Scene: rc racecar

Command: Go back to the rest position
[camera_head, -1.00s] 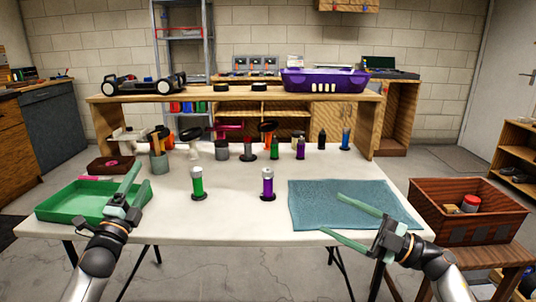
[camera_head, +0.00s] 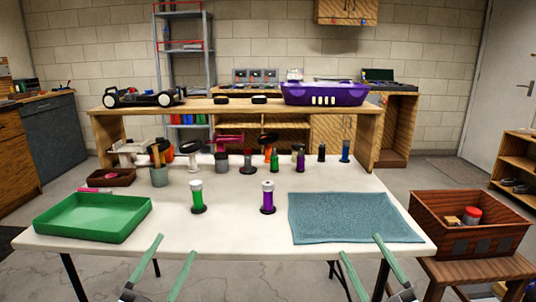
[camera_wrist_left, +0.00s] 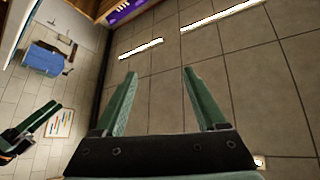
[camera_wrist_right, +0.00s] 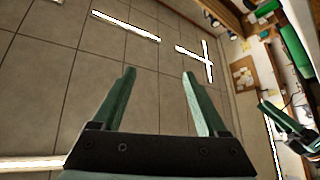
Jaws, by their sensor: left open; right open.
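My left gripper (camera_head: 168,268) is at the bottom of the head view, left of centre, in front of the table's near edge. Its two green fingers are spread and empty; they also show apart in the left wrist view (camera_wrist_left: 158,85). My right gripper (camera_head: 362,262) is at the bottom right of centre, also with fingers apart and nothing between them, as in the right wrist view (camera_wrist_right: 158,82). Neither gripper touches anything that I can see. Both wrist views look up toward the ceiling and walls.
The white table (camera_head: 240,230) holds a green tray (camera_head: 70,235), a blue cloth (camera_head: 350,220), a green shock (camera_head: 198,198), a purple shock (camera_head: 268,198) and several small parts behind. A brown crate (camera_head: 470,240) stands at the right. The table's front middle is clear.

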